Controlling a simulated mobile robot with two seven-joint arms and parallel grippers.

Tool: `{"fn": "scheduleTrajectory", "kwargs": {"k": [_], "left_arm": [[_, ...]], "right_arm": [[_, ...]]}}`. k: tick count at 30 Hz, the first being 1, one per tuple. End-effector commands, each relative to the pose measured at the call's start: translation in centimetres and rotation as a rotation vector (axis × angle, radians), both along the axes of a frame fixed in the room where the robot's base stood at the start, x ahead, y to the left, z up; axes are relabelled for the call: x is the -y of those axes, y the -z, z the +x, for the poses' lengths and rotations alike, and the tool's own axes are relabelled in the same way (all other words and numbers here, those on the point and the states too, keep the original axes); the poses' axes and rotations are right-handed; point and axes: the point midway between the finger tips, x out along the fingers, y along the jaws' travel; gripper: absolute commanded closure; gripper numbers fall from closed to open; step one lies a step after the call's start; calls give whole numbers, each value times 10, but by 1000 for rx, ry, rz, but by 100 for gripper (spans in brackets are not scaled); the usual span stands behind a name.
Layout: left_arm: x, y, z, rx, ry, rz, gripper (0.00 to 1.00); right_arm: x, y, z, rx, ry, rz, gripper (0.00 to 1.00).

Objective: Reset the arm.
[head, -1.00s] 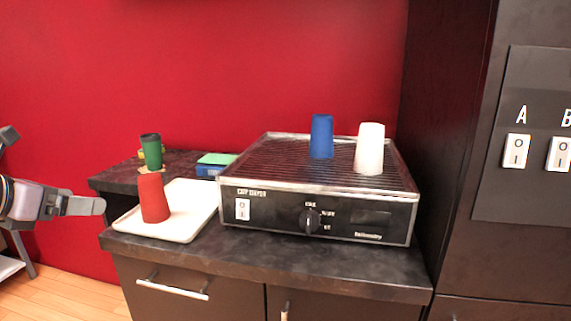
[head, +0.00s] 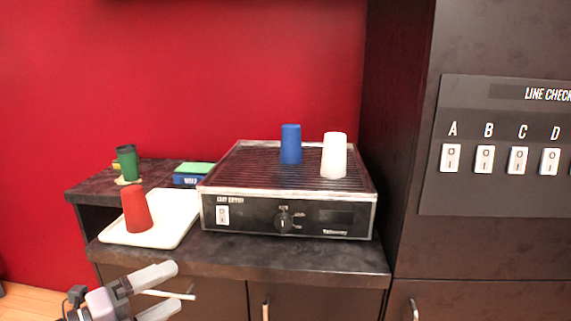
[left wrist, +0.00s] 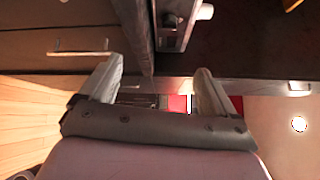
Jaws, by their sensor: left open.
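My left gripper (head: 166,291) is low at the front of the cabinet in the head view, below the counter edge and near a drawer handle. Its two fingers are apart with nothing between them. It also shows open and empty in the left wrist view (left wrist: 156,88). A red cup (head: 137,209) stands upside down on a white tray (head: 180,223), up and left of the gripper. A blue cup (head: 291,145) and a white cup (head: 334,156) stand upside down on the cup warmer (head: 287,214). My right gripper is out of view.
A green cup (head: 128,163) stands at the back left, near a blue and green box (head: 189,174). A panel (head: 505,180) with several labelled switches is on the right. The counter edge (head: 300,268) and handles lie close to the gripper.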

Motion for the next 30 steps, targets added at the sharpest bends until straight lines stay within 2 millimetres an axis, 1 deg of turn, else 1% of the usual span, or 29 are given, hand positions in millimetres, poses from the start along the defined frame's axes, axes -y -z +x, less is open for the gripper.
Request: {"fn": "scheduleTrajectory", "kwargs": {"k": [1, 3, 5, 8, 11, 12, 14, 15, 18, 21, 24, 30], "left_arm": [[7, 9, -5, -80, -42, -134, 10], [10, 24, -10, -186, -114, -298, 10], [10, 41, -17, -284, -186, -434, 10], [7, 75, -32, -462, -325, -646, 10], [4, 116, -57, -652, -483, -842, 10], [3, 132, -70, -729, -549, -912, 10], [2, 157, -91, -842, -646, -1014, 10], [3, 172, -106, -912, -707, -1073, 10], [6, 202, -142, -1061, -841, -1191, 10], [10, 221, -169, -1164, -932, -1269, 10], [12, 231, -184, -1216, -979, -1309, 10], [13, 233, -187, -1228, -989, -1318, 10]], "right_arm": [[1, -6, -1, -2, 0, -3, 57], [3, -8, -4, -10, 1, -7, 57], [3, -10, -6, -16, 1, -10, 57], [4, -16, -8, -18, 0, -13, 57], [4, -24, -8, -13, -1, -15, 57], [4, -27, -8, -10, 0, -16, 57], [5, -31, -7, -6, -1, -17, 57], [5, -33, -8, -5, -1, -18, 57], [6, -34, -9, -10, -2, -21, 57], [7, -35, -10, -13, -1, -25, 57], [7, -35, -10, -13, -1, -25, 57], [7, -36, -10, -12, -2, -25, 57]]}}
